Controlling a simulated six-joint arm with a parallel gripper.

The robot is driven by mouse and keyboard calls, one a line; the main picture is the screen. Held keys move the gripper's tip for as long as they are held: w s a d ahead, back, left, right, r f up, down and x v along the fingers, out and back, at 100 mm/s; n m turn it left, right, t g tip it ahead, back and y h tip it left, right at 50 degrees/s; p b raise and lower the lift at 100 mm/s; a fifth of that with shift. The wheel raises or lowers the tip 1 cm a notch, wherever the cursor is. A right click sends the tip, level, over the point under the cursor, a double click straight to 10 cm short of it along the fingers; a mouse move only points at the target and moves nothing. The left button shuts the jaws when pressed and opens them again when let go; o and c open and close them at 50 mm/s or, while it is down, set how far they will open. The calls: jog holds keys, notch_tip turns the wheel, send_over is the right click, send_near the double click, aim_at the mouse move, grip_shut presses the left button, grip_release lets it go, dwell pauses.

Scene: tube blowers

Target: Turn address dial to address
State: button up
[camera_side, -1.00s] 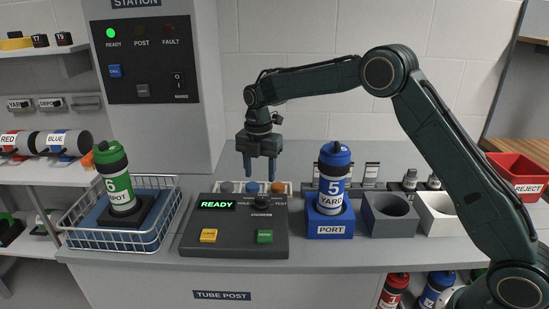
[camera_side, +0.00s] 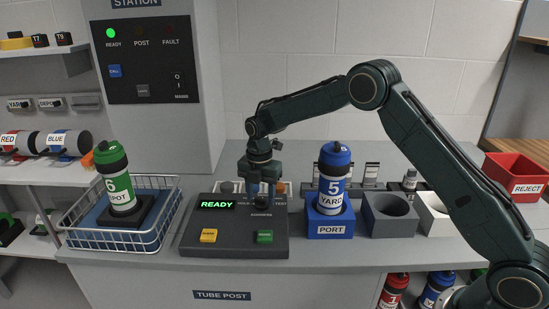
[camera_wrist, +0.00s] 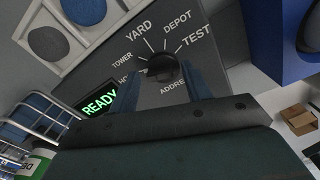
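The address dial (camera_wrist: 161,68) is a dark round knob on the grey console. Labels TOWER, YARD, DEPOT and TEST fan around it in the wrist view, with ADDRESS below. In the side view my gripper covers the dial. My gripper (camera_side: 263,198) points down over the console (camera_side: 235,248). Its two blue fingers (camera_wrist: 168,82) are spread to either side of the dial in the wrist view. I cannot tell whether they touch it. The console display (camera_side: 216,204) reads READY in green.
A blue PORT block (camera_side: 331,230) holds a blue YARD carrier (camera_side: 332,185) right of the console. A wire basket (camera_side: 100,243) with a green carrier (camera_side: 117,187) stands left. Yellow (camera_side: 208,236) and green (camera_side: 265,237) buttons sit at the console front.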

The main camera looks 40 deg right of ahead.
jog(key=c, duration=0.8)
jog(key=shift+m, duration=0.4)
jog(key=m, duration=0.3)
jog(key=shift+d, duration=0.1)
jog(key=m, duration=0.5)
jog(key=shift+d+r, duration=0.1)
jog(key=m, duration=0.6)
jog(key=shift+s, duration=0.2)
jog(key=m, duration=0.6)
jog(key=shift+s, duration=0.1)
